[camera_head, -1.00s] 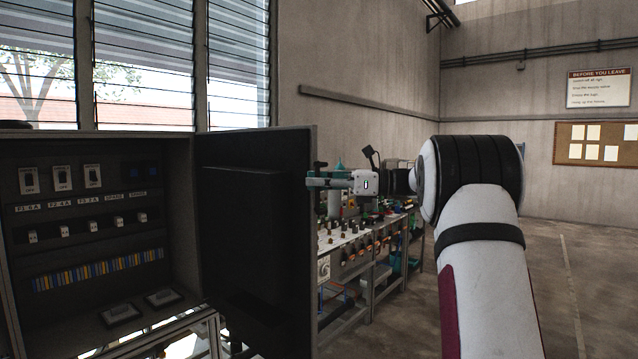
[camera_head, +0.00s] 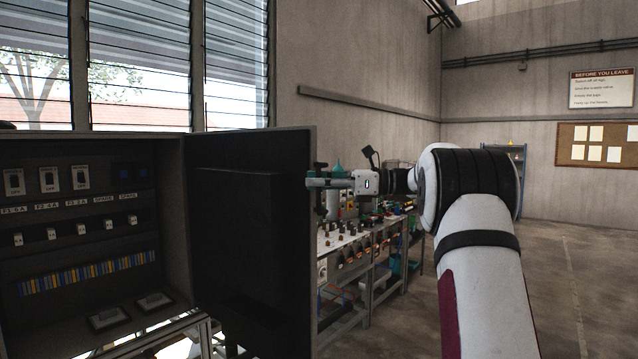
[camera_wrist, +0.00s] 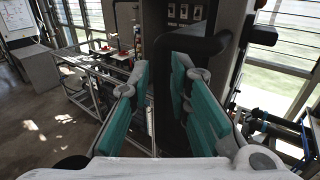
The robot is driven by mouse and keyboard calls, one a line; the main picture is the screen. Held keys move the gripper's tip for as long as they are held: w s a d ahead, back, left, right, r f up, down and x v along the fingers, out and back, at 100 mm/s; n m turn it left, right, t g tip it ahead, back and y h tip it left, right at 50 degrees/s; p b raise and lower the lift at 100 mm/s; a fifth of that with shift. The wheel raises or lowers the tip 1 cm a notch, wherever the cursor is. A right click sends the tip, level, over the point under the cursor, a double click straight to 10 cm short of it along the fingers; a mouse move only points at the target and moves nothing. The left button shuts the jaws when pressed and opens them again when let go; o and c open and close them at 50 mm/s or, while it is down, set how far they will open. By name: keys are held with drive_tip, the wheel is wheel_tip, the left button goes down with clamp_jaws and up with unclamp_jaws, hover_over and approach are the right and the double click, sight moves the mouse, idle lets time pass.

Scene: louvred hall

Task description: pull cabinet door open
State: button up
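The grey cabinet (camera_head: 178,215) stands at the left in the head view, with switches and breakers inside. Its dark door (camera_head: 252,225) is swung well open, its inner face towards the head camera. My gripper (camera_head: 318,183) is at the door's free edge, on the far side. In the wrist view my gripper (camera_wrist: 160,85) has its teal-padded fingers on either side of a black handle (camera_wrist: 190,46). The handle's dark upright part runs between the pads and seems to fill the gap. The exact contact is partly hidden.
A workbench (camera_head: 350,240) with controls and tools stands just beyond the door. Louvred windows (camera_head: 140,70) line the left wall. A notice board (camera_head: 592,145) hangs on the far wall. Floor (camera_head: 565,270) is clear at the right.

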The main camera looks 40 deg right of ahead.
drive_tip(key=v, duration=1.2)
idle(0.4)
